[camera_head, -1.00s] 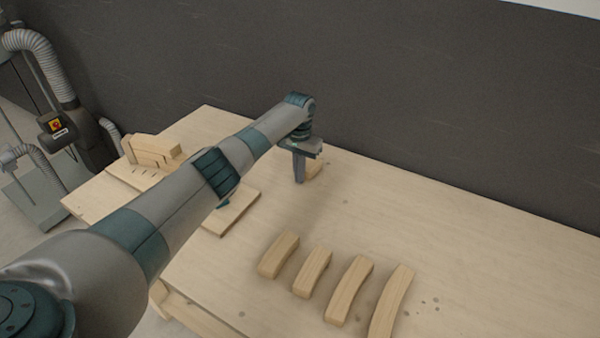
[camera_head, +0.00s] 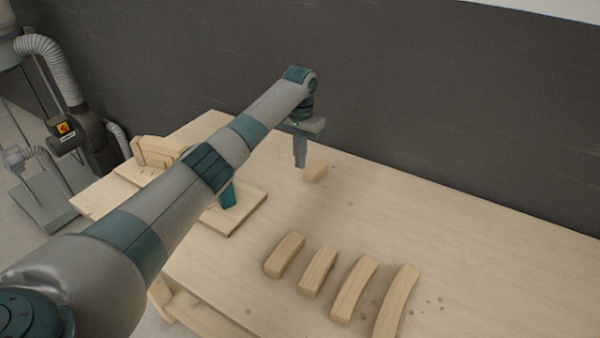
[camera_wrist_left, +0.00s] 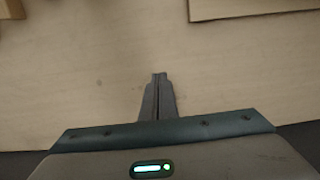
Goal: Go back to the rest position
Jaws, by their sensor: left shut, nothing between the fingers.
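My left gripper (camera_head: 300,164) hangs above the back part of the wooden table, pointing down. Its two fingers are together with nothing between them, as the left wrist view (camera_wrist_left: 159,76) also shows. My left arm crosses the head view from the lower left and hides part of the table. My right gripper is in neither view.
Several curved wooden pieces, one of them here (camera_head: 317,272), lie in a row at the table's (camera_head: 450,240) front. A flat board (camera_head: 240,216) and a wooden form (camera_head: 155,150) sit to the left, partly behind my arm. A dark wall (camera_head: 420,90) stands behind. The table's right side is clear.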

